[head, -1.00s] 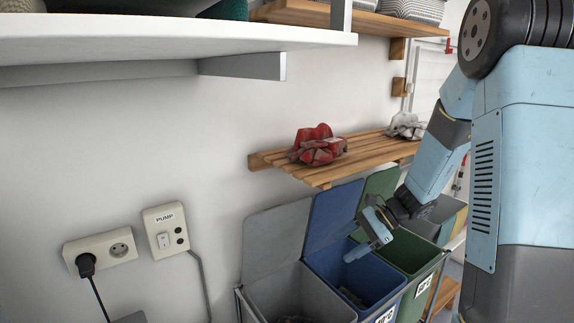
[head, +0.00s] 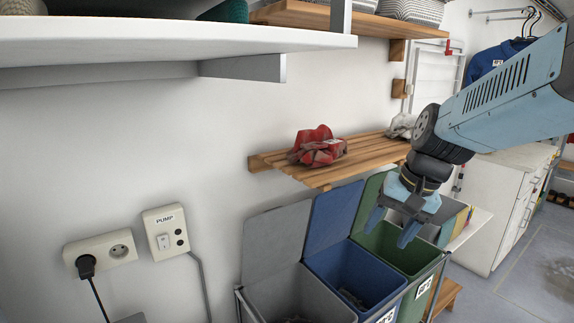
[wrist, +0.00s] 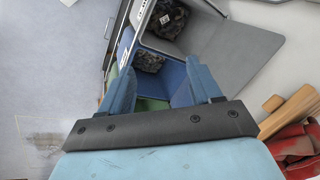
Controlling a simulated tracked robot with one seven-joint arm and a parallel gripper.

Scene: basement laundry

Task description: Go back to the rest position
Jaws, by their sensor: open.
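My gripper (head: 391,232) is open and empty in the head view, with its two blue fingers pointing down above the green bin (head: 408,254). In the wrist view my gripper (wrist: 154,92) shows its fingers spread, with nothing between them but the bins below. The arm reaches in from the right edge of the head view.
A grey bin (head: 265,290) and a blue bin (head: 345,262) with raised lids stand left of the green one. Dark items lie in the blue bin. A wooden slatted shelf (head: 375,153) above holds a red bundle (head: 317,146). A white shelf (head: 200,38) juts in at upper left.

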